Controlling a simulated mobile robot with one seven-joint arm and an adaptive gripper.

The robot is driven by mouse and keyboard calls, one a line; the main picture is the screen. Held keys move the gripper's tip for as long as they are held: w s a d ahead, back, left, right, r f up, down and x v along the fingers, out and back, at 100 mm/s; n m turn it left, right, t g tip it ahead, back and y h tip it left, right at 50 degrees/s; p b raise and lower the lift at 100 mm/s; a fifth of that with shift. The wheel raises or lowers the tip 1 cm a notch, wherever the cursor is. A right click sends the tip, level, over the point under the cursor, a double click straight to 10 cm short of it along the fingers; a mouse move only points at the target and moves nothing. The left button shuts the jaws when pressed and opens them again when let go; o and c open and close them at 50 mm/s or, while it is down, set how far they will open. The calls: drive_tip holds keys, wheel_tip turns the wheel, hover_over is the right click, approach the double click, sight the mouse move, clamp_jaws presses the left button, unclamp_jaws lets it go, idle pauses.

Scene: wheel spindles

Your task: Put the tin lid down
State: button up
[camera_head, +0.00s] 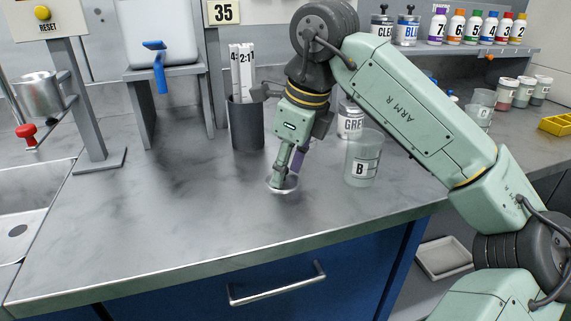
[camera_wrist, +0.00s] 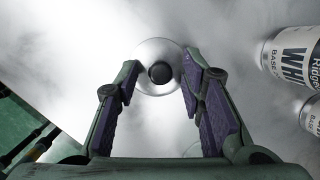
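The tin lid (camera_head: 283,186) is a small round shiny metal disc low at the counter top, in front of the dark pot. In the wrist view the lid (camera_wrist: 150,50) shows a dark round knob at its middle. My gripper (camera_head: 287,172) points down over it. In the wrist view its purple-padded fingers (camera_wrist: 161,75) stand wide apart on either side of the knob, with clear gaps to it. The fingertips overlap the lid's outer edge in view. Whether the lid rests fully on the counter is hard to tell.
A clear beaker marked B (camera_head: 361,160) stands right of my gripper, with a GREY tin (camera_head: 350,122) behind it. A dark pot (camera_head: 247,125) holding white strips stands behind left. The grey counter (camera_head: 170,200) is clear to the left and front. White tins (camera_wrist: 290,58) show in the wrist view.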

drive_tip(key=v, duration=1.2)
drive_tip(key=shift+r+p, duration=0.2)
drive_tip(key=shift+p, duration=0.15)
